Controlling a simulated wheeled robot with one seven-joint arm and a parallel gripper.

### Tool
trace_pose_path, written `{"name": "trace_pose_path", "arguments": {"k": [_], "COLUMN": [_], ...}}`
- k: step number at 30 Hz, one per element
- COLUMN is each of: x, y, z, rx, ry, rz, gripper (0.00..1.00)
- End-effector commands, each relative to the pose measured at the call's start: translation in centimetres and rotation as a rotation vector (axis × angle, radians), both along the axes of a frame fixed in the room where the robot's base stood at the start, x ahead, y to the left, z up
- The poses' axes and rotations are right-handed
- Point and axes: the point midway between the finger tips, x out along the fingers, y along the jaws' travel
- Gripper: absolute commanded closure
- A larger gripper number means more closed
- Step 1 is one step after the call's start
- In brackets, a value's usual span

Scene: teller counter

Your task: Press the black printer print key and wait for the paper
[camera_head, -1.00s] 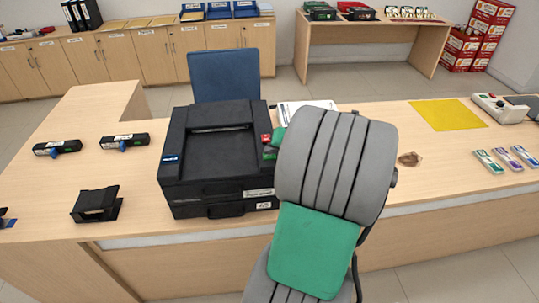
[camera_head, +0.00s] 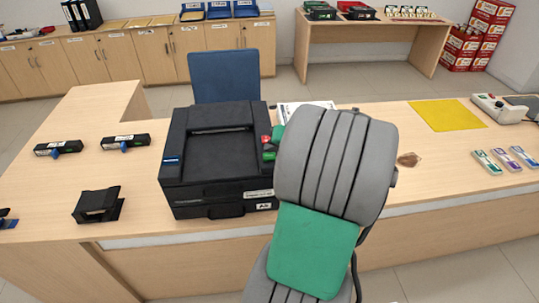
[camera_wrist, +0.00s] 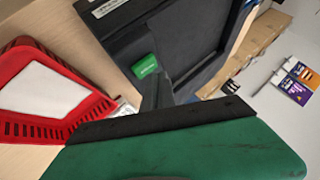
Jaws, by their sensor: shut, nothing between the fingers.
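The black printer (camera_head: 215,150) stands on the counter, left of my arm. On its right edge are a red key (camera_head: 266,139) and a green key (camera_head: 269,155). In the wrist view one green key with pale lettering (camera_wrist: 146,66) shows on the black printer body (camera_wrist: 125,22). My gripper (camera_wrist: 158,92) is shut and empty, its dark tip close below that key; I cannot tell whether they touch. The red key is not visible in the wrist view. My arm hides most of the gripper in the head view. No paper shows on the printer's top.
A red slotted tray with a white surface (camera_wrist: 45,95) lies beside the printer in the wrist view. A white sheet (camera_head: 300,108) lies behind my arm. Two black cartridges (camera_head: 126,141) and a black holder (camera_head: 97,204) are at left. A yellow mat (camera_head: 447,115) lies at right.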

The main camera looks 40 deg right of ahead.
Motion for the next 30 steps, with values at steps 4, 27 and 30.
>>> {"name": "trace_pose_path", "arguments": {"k": [4, 27, 30], "x": [0.0, 0.0, 0.0], "y": [0.0, 0.0, 0.0], "z": [0.6, 5.0, 5.0], "rx": [-0.001, 0.000, 0.000], "ry": [-0.001, -0.001, -0.001], "rz": [0.000, -0.001, -0.001], "gripper": [1.00, 1.00, 1.00]}}
